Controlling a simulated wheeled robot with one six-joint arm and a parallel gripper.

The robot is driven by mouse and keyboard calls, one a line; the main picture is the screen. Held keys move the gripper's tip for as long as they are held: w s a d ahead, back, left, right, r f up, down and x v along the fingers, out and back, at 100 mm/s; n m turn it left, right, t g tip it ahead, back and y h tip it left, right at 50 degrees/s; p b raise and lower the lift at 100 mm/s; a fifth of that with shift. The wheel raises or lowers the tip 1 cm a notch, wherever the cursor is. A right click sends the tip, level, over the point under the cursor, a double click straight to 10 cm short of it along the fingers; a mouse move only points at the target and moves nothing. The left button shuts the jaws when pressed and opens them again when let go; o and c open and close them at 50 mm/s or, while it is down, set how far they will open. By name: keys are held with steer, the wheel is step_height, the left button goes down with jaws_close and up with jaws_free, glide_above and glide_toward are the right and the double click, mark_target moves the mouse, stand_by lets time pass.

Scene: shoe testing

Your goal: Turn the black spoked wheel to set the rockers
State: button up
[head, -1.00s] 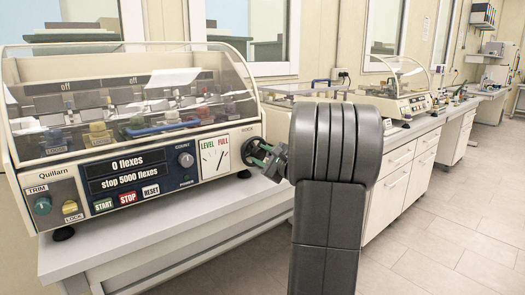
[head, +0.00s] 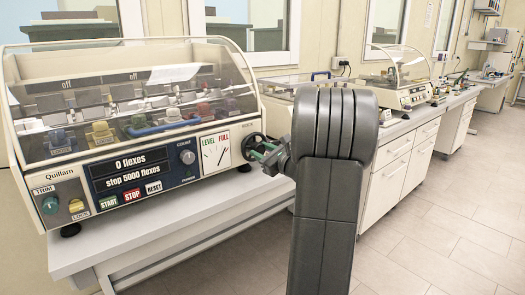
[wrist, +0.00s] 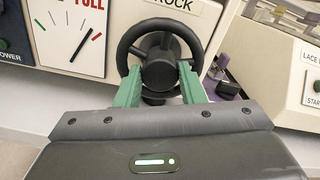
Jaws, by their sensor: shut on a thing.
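The black spoked wheel (head: 254,147), labelled ROCK, sits on the right end of the machine's front panel. It also shows in the wrist view (wrist: 128,52), upright and facing me. My gripper (wrist: 158,80) is at the wheel, with its green fingers closed on the hub or spokes from left and right; it also shows in the head view (head: 262,154). A LEVEL/FULL dial (head: 215,151) is left of the wheel. In the wrist view its black needle (wrist: 82,44) slants up and right, near a red mark by FULL. The rockers (head: 120,105) look like the grey pieces under the clear cover.
The display (head: 130,170) reads 0 flexes, stop 5000 flexes. START, STOP and RESET buttons (head: 132,195) sit below it. A second machine (head: 400,95) stands on the bench to the right. The floor (head: 440,235) in front is clear.

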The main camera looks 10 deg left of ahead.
steer(key=shift+f, duration=0.1)
steer(key=o, duration=1)
steer(key=v, duration=1.3)
steer(key=shift+s+d, duration=0.25)
steer(key=shift+d, duration=0.05)
steer(key=x, duration=1.3)
steer(key=shift+w+a, duration=0.3)
